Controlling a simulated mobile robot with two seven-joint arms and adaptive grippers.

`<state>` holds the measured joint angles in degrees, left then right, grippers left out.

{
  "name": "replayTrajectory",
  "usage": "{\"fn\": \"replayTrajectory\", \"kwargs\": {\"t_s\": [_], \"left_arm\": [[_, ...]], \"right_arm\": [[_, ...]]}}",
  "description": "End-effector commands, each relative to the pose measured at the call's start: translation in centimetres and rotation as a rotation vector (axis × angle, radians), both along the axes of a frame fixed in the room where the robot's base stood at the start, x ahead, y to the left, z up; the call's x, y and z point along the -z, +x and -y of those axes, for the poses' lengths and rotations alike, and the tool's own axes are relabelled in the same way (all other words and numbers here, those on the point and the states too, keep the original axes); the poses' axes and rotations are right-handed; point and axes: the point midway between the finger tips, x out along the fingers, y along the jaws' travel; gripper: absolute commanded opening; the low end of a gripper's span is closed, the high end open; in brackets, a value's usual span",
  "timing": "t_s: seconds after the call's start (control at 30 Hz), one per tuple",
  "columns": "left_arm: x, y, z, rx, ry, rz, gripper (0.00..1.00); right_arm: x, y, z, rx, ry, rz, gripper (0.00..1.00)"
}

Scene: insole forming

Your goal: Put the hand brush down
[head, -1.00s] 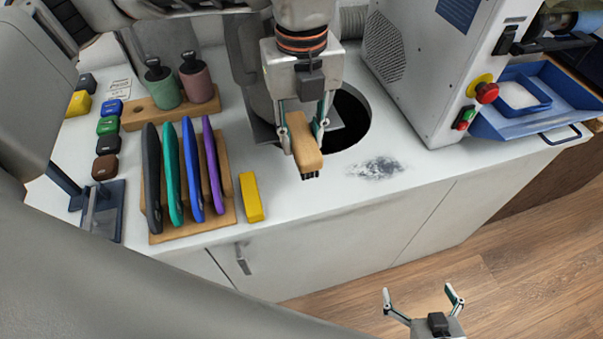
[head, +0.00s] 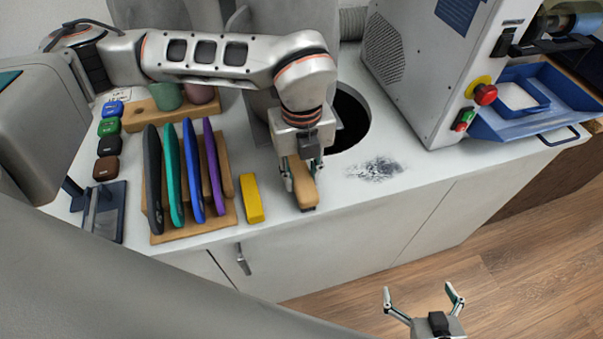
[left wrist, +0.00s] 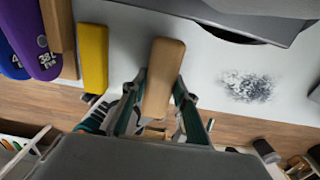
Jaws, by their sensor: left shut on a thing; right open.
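The hand brush (head: 304,184) has a light wooden back. My left gripper (head: 301,172) is shut on it at the counter's front edge, right of the yellow block. The brush's bristles are hidden under its back, and I cannot tell whether they touch the counter. In the left wrist view the brush (left wrist: 163,75) stands between the two fingers of my left gripper (left wrist: 160,105). My right gripper (head: 424,300) is open and empty, in front of the counter above the floor.
A yellow block (head: 251,198) lies left of the brush, beside a wooden rack (head: 190,228) holding several coloured insoles. Grey dust (head: 376,169) lies on the counter (head: 345,205) to the right. Behind are a round dark opening (head: 350,120) and a machine with a red button (head: 485,94).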

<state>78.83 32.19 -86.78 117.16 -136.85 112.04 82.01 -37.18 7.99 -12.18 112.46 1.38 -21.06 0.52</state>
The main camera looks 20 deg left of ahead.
Motion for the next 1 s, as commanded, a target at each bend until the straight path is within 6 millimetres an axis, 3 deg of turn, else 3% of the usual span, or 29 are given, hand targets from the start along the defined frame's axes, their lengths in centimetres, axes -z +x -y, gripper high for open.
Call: {"fn": "replayTrajectory", "kwargs": {"t_s": [0.2, 0.23, 0.3, 0.73, 0.87, 1.0], "left_arm": [[0.4, 0.0, 0.0, 0.000, 0.000, 0.000, 0.00], [0.4, 0.0, 0.0, 0.000, 0.000, 0.000, 0.31], [0.3, 0.0, 0.0, 0.000, 0.000, 0.000, 0.45], [-0.3, 0.0, 0.0, 0.000, 0.000, 0.000, 0.45], [-2.0, 0.1, 0.0, 0.000, -0.001, 0.003, 0.45], [-4.9, 0.2, 0.0, 0.000, -0.001, 0.006, 0.45]], "right_arm": [[0.4, -0.1, 0.0, 0.000, 0.000, -0.001, 1.00], [0.4, -0.1, 0.0, 0.001, 0.000, -0.002, 1.00], [0.3, -0.1, 0.0, 0.000, -0.001, -0.002, 1.00], [-0.2, 0.0, 0.0, 0.000, 0.000, 0.000, 1.00], [0.1, 0.0, 0.0, 0.000, 0.000, -0.001, 1.00], [0.3, -0.1, 0.0, 0.000, -0.001, -0.002, 1.00]]}}
